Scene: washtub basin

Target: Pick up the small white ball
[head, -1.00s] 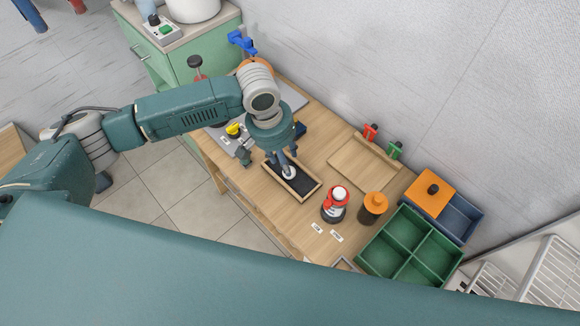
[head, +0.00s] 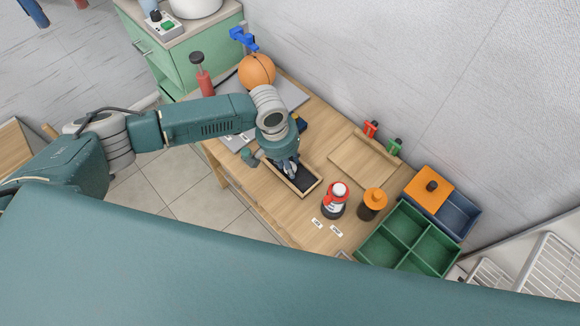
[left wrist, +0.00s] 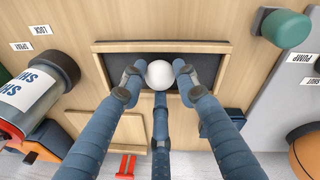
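The small white ball (left wrist: 159,74) lies at the black-floored wooden tray (left wrist: 215,48), seen in the left wrist view. My left gripper (left wrist: 160,80) has three blue fingers spread around the ball, one on each side and one below it in the picture. Thin gaps seem to show at the side fingers; contact with the third finger is unclear. In the head view my left gripper (head: 290,174) points down into the tray (head: 309,188) and hides the ball. My right gripper is in neither view.
A red-and-white bottle (head: 335,202) and an orange-capped jar (head: 372,204) stand right of the tray. A green divided box (head: 405,238) is farther right. A shallow wooden tray (head: 362,160) lies behind. An orange ball (head: 257,71) sits at the back left.

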